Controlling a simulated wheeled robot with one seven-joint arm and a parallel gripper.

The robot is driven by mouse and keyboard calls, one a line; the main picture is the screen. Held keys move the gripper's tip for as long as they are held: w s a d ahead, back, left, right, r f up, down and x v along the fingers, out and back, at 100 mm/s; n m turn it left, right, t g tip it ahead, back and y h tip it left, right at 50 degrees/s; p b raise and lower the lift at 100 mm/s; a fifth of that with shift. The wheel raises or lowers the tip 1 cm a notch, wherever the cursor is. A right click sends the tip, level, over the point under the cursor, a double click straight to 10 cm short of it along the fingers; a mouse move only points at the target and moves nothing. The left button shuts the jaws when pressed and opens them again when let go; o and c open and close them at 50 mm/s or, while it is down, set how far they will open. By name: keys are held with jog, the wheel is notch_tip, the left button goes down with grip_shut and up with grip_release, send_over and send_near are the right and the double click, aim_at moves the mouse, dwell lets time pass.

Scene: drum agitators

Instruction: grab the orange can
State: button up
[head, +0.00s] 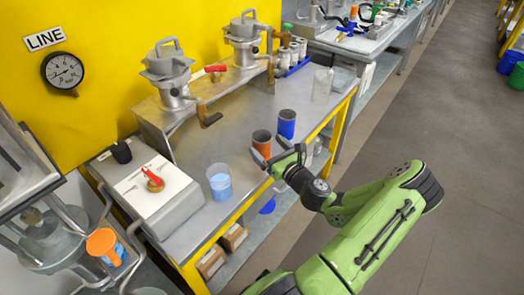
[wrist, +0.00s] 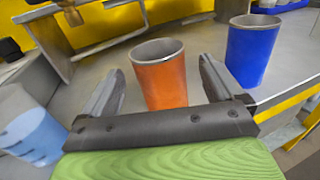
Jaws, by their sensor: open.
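The orange can (head: 262,143) stands upright on the grey metal table near its front edge. In the wrist view the orange can (wrist: 163,76) shows between the two fingers, with its open rim up. My gripper (head: 279,158) is open at the can, one finger to each side. The lower part of the can is hidden behind the gripper's palm bar.
A blue can (head: 286,123) stands just behind and right of the orange can. A clear beaker with blue liquid (head: 220,182) stands to the left. An empty clear beaker (head: 322,85) is farther back. A metal rack (head: 190,110) stands along the yellow wall.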

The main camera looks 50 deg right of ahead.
aim_at(257, 136)
jog(key=x, duration=0.4)
jog(key=shift+w+b, duration=0.15)
jog(key=shift+b, duration=0.2)
jog(key=c, duration=1)
